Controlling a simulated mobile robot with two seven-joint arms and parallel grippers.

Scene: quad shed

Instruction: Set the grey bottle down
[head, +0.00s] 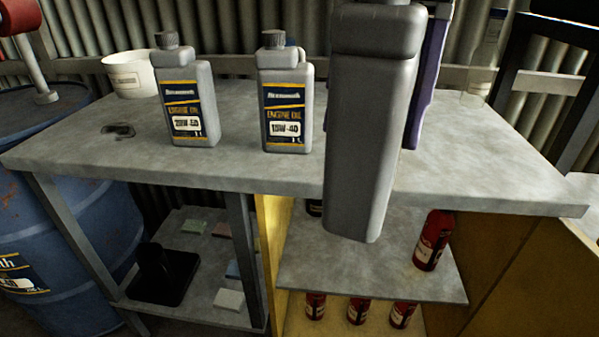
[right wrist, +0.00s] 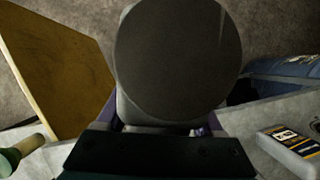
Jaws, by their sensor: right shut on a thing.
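The grey bottle (head: 368,130) hangs upright, slightly tilted, large and close in the head view. Its lower end overlaps the workbench's front edge (head: 480,203) and shows no contact with the top. In the right wrist view its round dark cap (right wrist: 180,62) fills the middle, with a strip of grey body below. My left gripper is not in view.
Two grey engine oil bottles (head: 188,105) (head: 287,105) stand on the workbench, left of the held bottle. A white tub (head: 130,75) is at the back left. Red bottles (head: 432,240) are on shelves below.

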